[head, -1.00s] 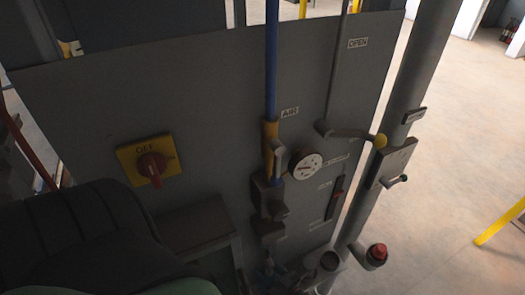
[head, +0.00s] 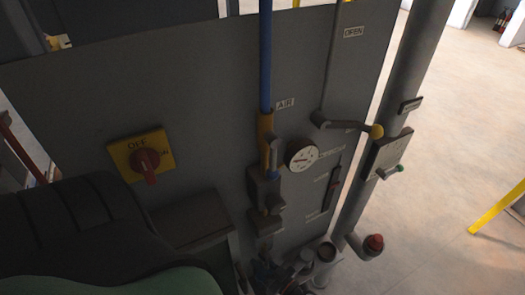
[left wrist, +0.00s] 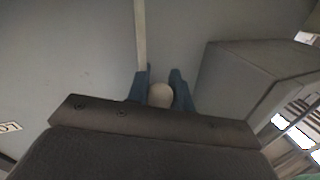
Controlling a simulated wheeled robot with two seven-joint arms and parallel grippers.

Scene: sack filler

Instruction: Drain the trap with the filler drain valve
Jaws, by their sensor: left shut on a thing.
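My left gripper (head: 262,270) is low in front of the grey panel, below the regulator column, small and dark in the head view. The knob's lower part is hidden by the gripper body. The filter-regulator bodies (head: 265,192) hang under the blue air pipe (head: 266,60). A round white gauge (head: 302,155) is to their right. My right gripper is not in view.
The panel (head: 200,90) carries a yellow switch plate with a red knob (head: 145,158). A yellow-knobbed lever (head: 375,131), a green-knobbed lever (head: 398,168) and a red button (head: 374,242) are to the right. A grey box (left wrist: 250,85) stands close right of the fingers. Open floor (head: 460,150) lies right.

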